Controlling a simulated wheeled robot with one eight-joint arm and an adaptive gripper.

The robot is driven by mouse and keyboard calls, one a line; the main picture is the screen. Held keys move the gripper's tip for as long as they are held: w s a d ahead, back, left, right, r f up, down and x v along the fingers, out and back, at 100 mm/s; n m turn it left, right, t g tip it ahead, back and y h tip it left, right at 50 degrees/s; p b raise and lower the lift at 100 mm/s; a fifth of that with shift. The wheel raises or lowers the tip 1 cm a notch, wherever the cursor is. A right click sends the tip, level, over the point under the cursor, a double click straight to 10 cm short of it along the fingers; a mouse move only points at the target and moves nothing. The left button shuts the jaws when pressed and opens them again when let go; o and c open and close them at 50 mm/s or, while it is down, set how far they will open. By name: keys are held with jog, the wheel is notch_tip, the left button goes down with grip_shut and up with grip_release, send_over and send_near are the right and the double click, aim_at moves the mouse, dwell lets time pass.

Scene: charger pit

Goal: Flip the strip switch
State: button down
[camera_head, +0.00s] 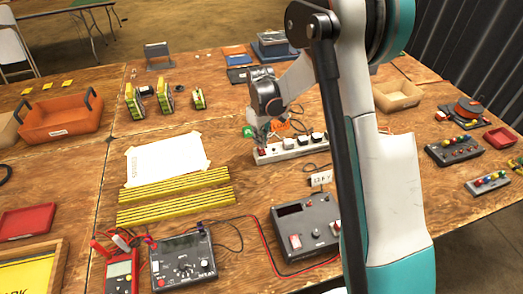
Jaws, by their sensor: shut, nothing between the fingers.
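The white power strip (291,151) lies on the wooden table near the middle of the head view, with several dark plugs or adapters along it. A small red switch (262,151) shows at its left end. Whether the switch is up or down is too small to tell. My gripper (264,134) comes down from the upper right and is shut and empty. Its fingertips are close above the strip's left end, near the switch. I cannot tell whether they touch it. My arm hides part of the table to the right of the strip.
A white sheet (166,159) and yellow-black striped bars lie left of the strip. A grey power unit (306,228) and a meter box (183,262) with cables stand in front. Green-yellow blocks (163,98) stand behind left. An orange bin (60,118) sits far left.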

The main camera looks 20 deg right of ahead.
jog(key=shift+f+b, duration=0.75)
jog(key=shift+f, duration=0.3)
dwell(0.8)
jog(key=shift+r, duration=0.1)
jog(key=shift+r+p, duration=2)
jog(key=shift+r, duration=1.45)
